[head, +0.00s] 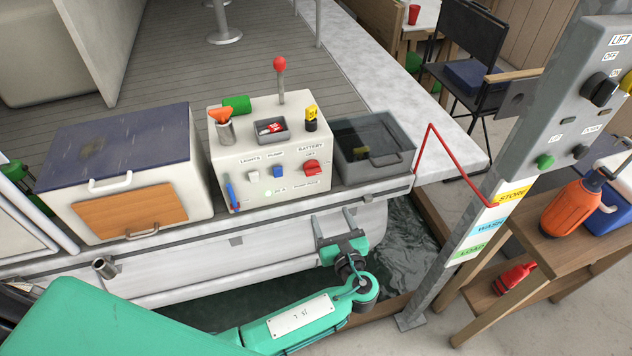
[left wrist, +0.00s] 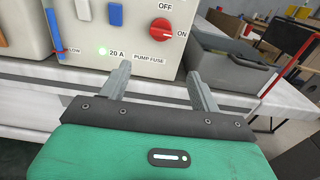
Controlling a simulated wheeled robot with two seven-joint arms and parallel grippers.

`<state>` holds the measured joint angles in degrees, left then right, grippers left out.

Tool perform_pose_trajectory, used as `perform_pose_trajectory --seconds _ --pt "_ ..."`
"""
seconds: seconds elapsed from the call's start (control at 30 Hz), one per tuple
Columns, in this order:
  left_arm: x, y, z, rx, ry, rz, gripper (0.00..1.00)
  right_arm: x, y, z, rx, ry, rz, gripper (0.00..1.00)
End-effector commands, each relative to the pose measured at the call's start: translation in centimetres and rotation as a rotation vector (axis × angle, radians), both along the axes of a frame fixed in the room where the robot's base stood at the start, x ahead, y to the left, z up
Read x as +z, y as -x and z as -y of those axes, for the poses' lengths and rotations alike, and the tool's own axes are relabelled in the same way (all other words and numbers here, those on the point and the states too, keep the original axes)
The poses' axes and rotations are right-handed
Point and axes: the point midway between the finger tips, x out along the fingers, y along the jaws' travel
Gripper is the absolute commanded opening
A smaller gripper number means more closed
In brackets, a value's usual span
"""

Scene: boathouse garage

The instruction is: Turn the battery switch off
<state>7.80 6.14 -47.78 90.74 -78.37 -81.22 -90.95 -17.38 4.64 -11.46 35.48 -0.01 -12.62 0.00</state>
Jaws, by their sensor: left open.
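The battery switch is a red rotary knob (head: 312,167) under the word BATTERY on the right of the white console's (head: 246,135) front. It also shows in the left wrist view (left wrist: 161,29), with OFF printed above it and ON to its right. Its pale mark points right, towards ON. My left gripper (head: 333,217) is open and empty, below and a little right of the knob, apart from it. In the left wrist view its two fingers (left wrist: 158,72) point up towards the console, below the knob. My right gripper is not in view.
A white rocker (head: 253,176) and a blue rocker (head: 277,171) sit left of the knob. A red-topped lever (head: 280,75) rises behind the console top. A grey bin (head: 373,160) stands right of it, a cooler box (head: 120,175) left. A lift post (head: 500,190) stands at right.

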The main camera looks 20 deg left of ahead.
Motion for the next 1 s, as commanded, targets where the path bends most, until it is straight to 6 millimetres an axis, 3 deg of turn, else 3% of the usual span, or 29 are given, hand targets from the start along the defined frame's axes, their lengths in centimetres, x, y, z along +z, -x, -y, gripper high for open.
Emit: perform_pose_trajectory --seconds 0.07,0.27,0.7,1.0 --pt "1.2 0.0 0.0 0.006 -0.024 0.016 0.64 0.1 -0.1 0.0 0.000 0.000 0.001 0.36" --pt "1.5 -1.9 -1.3 0.009 -0.031 0.018 0.64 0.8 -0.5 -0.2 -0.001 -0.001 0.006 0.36" --pt "1.4 -9.3 -6.3 0.009 -0.028 0.015 0.64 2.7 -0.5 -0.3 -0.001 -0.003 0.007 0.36" --pt "1.1 -11.2 -7.6 0.007 -0.026 0.013 0.64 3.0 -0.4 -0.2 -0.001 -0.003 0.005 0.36"
